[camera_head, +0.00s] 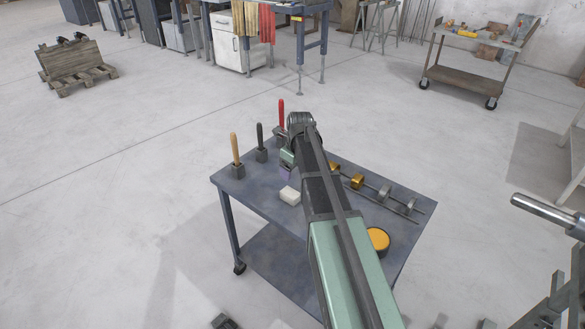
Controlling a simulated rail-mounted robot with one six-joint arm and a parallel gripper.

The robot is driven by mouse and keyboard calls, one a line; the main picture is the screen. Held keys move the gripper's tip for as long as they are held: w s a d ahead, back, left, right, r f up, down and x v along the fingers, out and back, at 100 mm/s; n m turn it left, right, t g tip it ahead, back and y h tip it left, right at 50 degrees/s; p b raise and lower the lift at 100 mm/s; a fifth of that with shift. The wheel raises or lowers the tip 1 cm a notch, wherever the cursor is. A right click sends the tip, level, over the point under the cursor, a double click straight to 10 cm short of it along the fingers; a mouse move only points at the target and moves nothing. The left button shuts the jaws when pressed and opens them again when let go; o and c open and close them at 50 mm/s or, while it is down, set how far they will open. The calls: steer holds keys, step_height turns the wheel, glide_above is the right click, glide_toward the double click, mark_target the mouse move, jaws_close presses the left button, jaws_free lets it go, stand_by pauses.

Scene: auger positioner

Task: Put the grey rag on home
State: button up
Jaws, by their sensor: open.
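I cannot make out a grey rag in this view. Yellow cloths (239,20) and a red cloth (267,22) hang from the edge of a far bench at the top. No spot marked as home can be told apart. My gripper (288,160) is at the far end of my arm, above the back part of the blue-grey cart (262,208). It is open, with its fingers mostly hidden by the arm, and I see nothing held in it.
On the cart stand tools with tan (235,148), black (260,136) and red (281,114) handles, a white block (290,195), rods with gold and silver collars (385,192) and a yellow-topped round tin (378,239). A brown trolley (468,83) stands far right. Open floor surrounds the cart's left.

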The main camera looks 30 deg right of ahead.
steer(key=s+a+n+g, duration=0.1)
steer(key=s+a+n, duration=1.9)
steer(key=n, duration=1.1)
steer(key=shift+s+f+h, duration=0.2)
steer(key=shift+s+h, duration=0.1)
steer(key=shift+s, duration=0.2)
